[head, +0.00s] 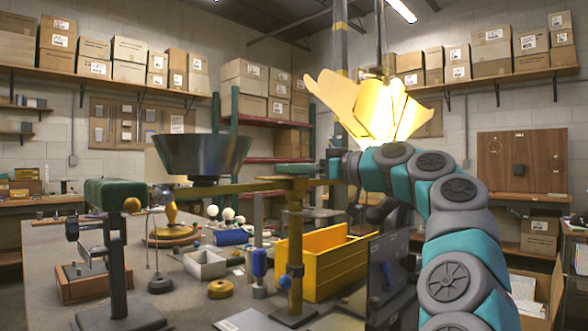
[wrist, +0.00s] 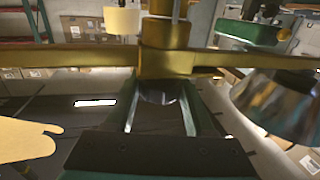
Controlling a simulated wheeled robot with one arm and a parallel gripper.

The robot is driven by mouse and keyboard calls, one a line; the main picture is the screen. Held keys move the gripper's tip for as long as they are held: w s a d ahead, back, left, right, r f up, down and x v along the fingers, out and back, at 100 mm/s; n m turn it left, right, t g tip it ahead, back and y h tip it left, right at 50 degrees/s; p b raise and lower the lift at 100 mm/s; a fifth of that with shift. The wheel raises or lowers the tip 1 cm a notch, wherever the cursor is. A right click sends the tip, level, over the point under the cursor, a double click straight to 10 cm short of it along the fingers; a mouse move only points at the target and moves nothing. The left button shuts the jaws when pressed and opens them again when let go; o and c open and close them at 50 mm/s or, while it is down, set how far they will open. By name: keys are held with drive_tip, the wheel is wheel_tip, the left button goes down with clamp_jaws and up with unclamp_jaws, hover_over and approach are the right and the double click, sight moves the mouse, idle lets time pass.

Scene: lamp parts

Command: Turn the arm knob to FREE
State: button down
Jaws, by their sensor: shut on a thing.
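A brass arm (head: 240,186) lies level across the top of a brass post (head: 295,235), with a dark flared shade (head: 200,152) near its left end. In the wrist view, the brass arm (wrist: 70,58) crosses a thick brass hub (wrist: 165,62). A small dark round knob (wrist: 158,93) shows just below the hub. My gripper (wrist: 160,104) has its two fingers on either side of the knob and is shut on it. In the head view, my gripper (head: 315,168) reaches the post top from the right. No FREE mark can be read.
Glowing yellow petals (head: 372,105) stand above my arm. A yellow bin (head: 325,262) sits right of the post. A stand (head: 115,265), a blue cylinder (head: 233,237) and a white tray (head: 205,264) crowd the table. Wall shelves hold boxes.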

drive_tip(key=shift+r, duration=0.1)
drive_tip(key=shift+c, duration=1.3)
unclamp_jaws()
drive_tip(key=shift+a+f+t+b, duration=0.1)
drive_tip(key=shift+f+t+b, duration=0.1)
drive_tip(key=shift+t+b, duration=0.15)
drive_tip(key=shift+m+t+h+b, duration=0.25)
drive_tip(key=shift+m+h+b, duration=0.15)
drive_tip(key=shift+m+b, duration=0.15)
drive_tip(key=shift+m+t+h+b, duration=0.95)
drive_tip(key=shift+t+h, duration=0.15)
drive_tip(key=shift+t, duration=0.1)
drive_tip(key=shift+d+r+m+t+h, duration=0.1)
drive_tip(key=shift+m+t+h, duration=0.55)
drive_tip(key=shift+h, duration=0.15)
drive_tip(key=shift+d+r+m+t+h, duration=0.1)
drive_tip(key=shift+m+t+h, duration=0.5)
drive_tip(key=shift+h, duration=0.2)
drive_tip(key=shift+w+f+m+t+h, duration=0.1)
drive_tip(key=shift+m+t+h, duration=0.35)
drive_tip(key=shift+m+h, duration=0.6)
drive_tip(key=shift+m+t+h+p, duration=0.35)
drive_tip(key=shift+h+p, duration=0.2)
drive_tip(key=shift+h, duration=0.5)
